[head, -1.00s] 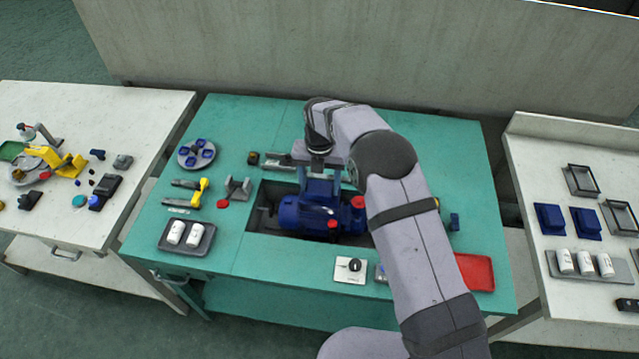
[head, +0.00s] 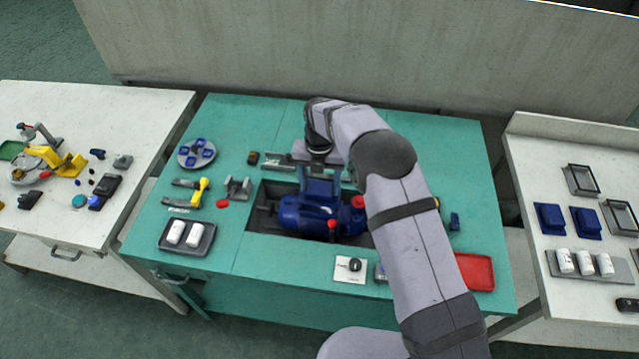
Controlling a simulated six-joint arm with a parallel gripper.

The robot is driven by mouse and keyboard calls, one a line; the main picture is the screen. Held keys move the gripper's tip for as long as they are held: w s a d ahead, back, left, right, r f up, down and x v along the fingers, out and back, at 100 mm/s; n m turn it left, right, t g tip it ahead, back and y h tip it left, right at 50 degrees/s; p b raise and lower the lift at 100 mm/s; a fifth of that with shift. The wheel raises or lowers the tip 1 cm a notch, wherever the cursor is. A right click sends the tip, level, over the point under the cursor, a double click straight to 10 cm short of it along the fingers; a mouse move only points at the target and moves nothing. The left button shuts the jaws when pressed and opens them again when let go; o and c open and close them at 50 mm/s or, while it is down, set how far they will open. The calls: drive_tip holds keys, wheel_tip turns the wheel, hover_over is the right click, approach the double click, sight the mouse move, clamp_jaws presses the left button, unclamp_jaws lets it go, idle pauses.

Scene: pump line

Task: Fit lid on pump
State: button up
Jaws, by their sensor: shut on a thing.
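The blue pump (head: 297,216) lies in the dark recess of the green bench, with red caps at its right end and front. My gripper (head: 320,174) is above the pump, pointing down, shut on a blue lid (head: 320,188). The lid is over the pump's middle. I cannot tell whether it touches the pump or sits just above it. The fingertips are small and partly hidden in this view. My forearm covers the area to the right of the pump.
Blue pieces lie on a round grey plate (head: 183,162) at the bench's left. A tray with white cylinders (head: 205,247) is at front left, a red tray (head: 480,272) at front right. A knob panel (head: 350,270) sits in front. Spare blue lids (head: 551,219) lie on the right table.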

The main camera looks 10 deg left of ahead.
drive_tip(key=shift+f+b, duration=1.1)
drive_tip(key=shift+f, duration=0.65)
idle(0.8)
drive_tip(key=o, duration=1.1)
drive_tip(key=shift+r, duration=0.15)
drive_tip(key=shift+r+p, duration=2)
drive_tip(key=shift+r, duration=0.9)
drive_tip(key=shift+r+b, duration=1.4)
drive_tip(key=shift+r, duration=2.3)
